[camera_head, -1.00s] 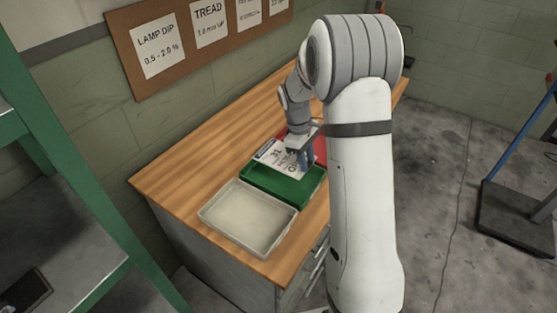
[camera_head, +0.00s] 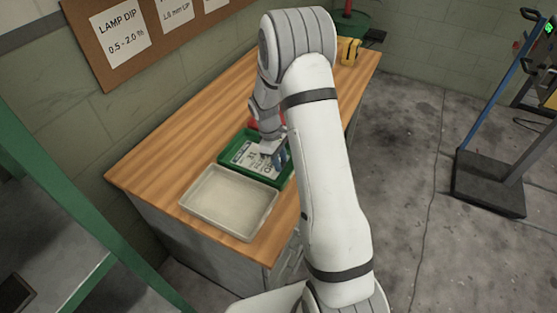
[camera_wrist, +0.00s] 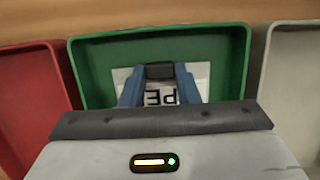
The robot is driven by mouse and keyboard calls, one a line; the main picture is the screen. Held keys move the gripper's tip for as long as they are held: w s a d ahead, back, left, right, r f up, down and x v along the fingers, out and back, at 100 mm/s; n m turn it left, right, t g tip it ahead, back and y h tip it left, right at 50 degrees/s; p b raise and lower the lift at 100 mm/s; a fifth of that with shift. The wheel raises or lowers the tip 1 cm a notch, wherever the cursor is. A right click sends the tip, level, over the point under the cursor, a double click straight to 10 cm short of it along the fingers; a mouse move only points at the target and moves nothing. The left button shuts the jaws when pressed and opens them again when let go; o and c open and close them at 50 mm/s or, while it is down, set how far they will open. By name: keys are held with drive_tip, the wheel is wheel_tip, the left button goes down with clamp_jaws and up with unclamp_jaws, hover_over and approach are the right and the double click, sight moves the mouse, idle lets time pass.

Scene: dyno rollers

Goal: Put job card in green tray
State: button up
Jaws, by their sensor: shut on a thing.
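The job card, white with dark print (camera_head: 247,157), lies within the outline of the green tray (camera_head: 228,148) in the head view. The wrist view shows the card (camera_wrist: 199,76) low inside the green tray (camera_wrist: 160,42), with its near part hidden by my gripper. My gripper (camera_head: 279,157) is at the card's right end, over the tray. In the wrist view my blue fingers (camera_wrist: 160,90) are shut on the card. I cannot tell whether the card touches the tray floor.
A white tray (camera_head: 252,217) stands on the wooden bench, left of and nearer than the green tray. A red tray (camera_wrist: 30,90) is on the green tray's other side, mostly hidden in the head view. The bench top (camera_head: 160,155) by the wall is clear.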

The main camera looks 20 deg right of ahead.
drive_tip(key=shift+f, duration=0.1)
drive_tip(key=o, duration=0.8)
drive_tip(key=shift+o, duration=0.2)
drive_tip(key=v, duration=1.2)
drive_tip(key=s+a+r+m+t+y, duration=0.15)
drive_tip(key=s+r+m, duration=0.25)
drive_tip(key=s+r, duration=0.65)
drive_tip(key=s+a+r+m+t, duration=0.1)
drive_tip(key=s+m, duration=0.1)
drive_tip(key=s, duration=0.6)
drive_tip(key=s+a+m+t, duration=0.1)
drive_tip(key=s+m+t, duration=0.1)
drive_tip(key=s, duration=0.6)
drive_tip(key=shift+r+m, duration=0.4)
drive_tip(key=shift+m, duration=0.2)
